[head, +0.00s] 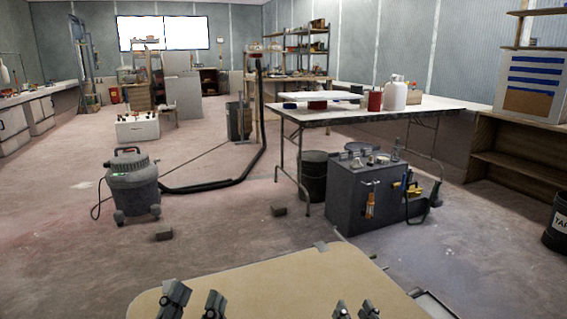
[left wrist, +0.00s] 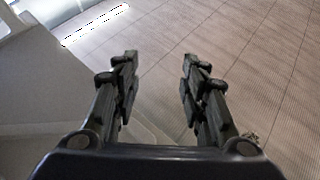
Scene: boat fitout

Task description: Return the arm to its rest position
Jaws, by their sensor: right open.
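My left gripper (head: 194,298) shows at the bottom of the head view, over the tan board. Its two fingers are apart. In the left wrist view the fingers of my left gripper (left wrist: 160,75) are spread with nothing between them. Behind them is a pale panelled surface with thin lines. My right gripper (head: 355,309) is further right at the bottom edge of the head view, also over the board. Its fingertips are apart and I see nothing between them. The rest of both arms is out of the head view.
A tan board (head: 270,283) lies in front at the bottom. Beyond it stand a dark grey tool cabinet (head: 345,205), a grey vacuum (head: 131,185) with a black hose, and a white folding table (head: 436,104). Small blocks (head: 163,233) lie on the floor. Floor (head: 80,260) at left is clear.

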